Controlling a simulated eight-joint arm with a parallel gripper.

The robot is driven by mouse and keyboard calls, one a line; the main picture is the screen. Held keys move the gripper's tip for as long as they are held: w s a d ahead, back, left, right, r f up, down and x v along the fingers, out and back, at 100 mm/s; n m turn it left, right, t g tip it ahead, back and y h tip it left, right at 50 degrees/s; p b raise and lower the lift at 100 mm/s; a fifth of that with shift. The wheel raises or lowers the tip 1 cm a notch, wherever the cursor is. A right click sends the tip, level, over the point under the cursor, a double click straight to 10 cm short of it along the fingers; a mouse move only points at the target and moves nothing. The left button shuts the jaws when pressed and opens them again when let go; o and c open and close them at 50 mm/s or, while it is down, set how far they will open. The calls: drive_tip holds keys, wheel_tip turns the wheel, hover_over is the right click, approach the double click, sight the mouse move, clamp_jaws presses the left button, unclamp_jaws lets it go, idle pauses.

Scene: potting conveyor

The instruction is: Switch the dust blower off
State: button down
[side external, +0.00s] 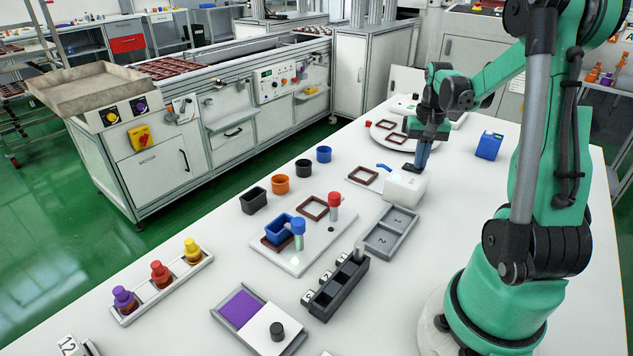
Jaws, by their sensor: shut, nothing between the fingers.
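A white box with rounded edges (402,188), which looks like the dust blower, stands on the white table right of the middle. A small blue nozzle or lever (383,168) sticks out at its upper left. My gripper (412,172) points straight down, with its dark fingertips shut and empty at the top of this box. I cannot tell whether the fingertips touch it. The gripper hides part of the box's top, and no switch or its position can be made out.
A brown square frame (362,176) lies just left of the box, and a grey two-part tray (388,232) lies in front. A round white plate (394,135) with brown frames is behind. A blue box (489,146) stands to the right, with bare table around it.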

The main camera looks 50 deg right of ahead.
drive_tip(key=shift+f, duration=0.3)
drive_tip(key=shift+r, duration=3.55)
drive_tip(key=w+a+n+t, duration=0.3)
drive_tip(key=a+n, duration=0.3)
drive_tip(key=a, duration=0.7)
drive_tip(key=w+a+n+t, duration=0.3)
drive_tip(key=a+n, duration=0.3)
drive_tip(key=a, duration=0.8)
drive_tip(key=shift+r+t, duration=0.3)
drive_tip(key=shift+t, duration=0.3)
